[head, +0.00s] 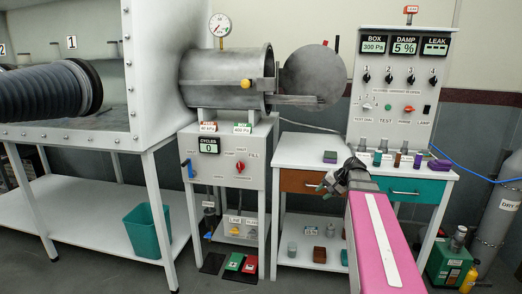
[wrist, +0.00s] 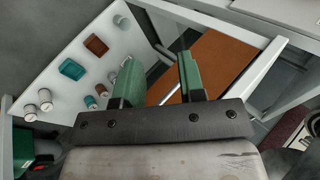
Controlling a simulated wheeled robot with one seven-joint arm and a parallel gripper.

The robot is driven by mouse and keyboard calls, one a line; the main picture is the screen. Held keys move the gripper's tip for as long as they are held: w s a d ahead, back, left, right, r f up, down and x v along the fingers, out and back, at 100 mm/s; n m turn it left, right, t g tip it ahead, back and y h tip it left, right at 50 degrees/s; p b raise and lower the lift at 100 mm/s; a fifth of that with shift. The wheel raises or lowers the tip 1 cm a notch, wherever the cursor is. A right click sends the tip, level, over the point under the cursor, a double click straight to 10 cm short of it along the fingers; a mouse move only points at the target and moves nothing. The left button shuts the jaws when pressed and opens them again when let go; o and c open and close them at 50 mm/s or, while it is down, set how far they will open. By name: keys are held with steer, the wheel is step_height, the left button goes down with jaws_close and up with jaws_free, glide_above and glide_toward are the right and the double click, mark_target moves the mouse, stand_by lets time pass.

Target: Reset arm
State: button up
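My arm (head: 377,230), with a pink cover and a white strip, reaches up from the lower right in the head view. My gripper (head: 326,187) is at its far end, in front of the white bench with the brown drawer. The brown drawer front (wrist: 225,60) lies beyond the right finger in that view. The bench's lower shelf (wrist: 60,40) shows to the left of the fingers. In the head view the fingers are small and dark.
A metal chamber (head: 225,80) stands left. A glove box (head: 100,115) fills the far left. A gas cylinder (head: 497,215) stands right.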

steer(key=s+a+f+n+g+h, duration=0.2)
steer(key=s+a+f+h, duration=0.1)
steer(key=s+f, duration=0.5)
steer(key=s+a+f+n+g+h, duration=0.1)
steer(key=s+a+f+n+h, duration=0.1)
steer(key=s+f, duration=0.6)
step_height(320, 180, down, 4)
steer(key=shift+s+a+n+g+h, duration=0.25)
steer(key=shift+a+n+g+h, duration=0.15)
steer(key=shift+a+h, duration=0.7)
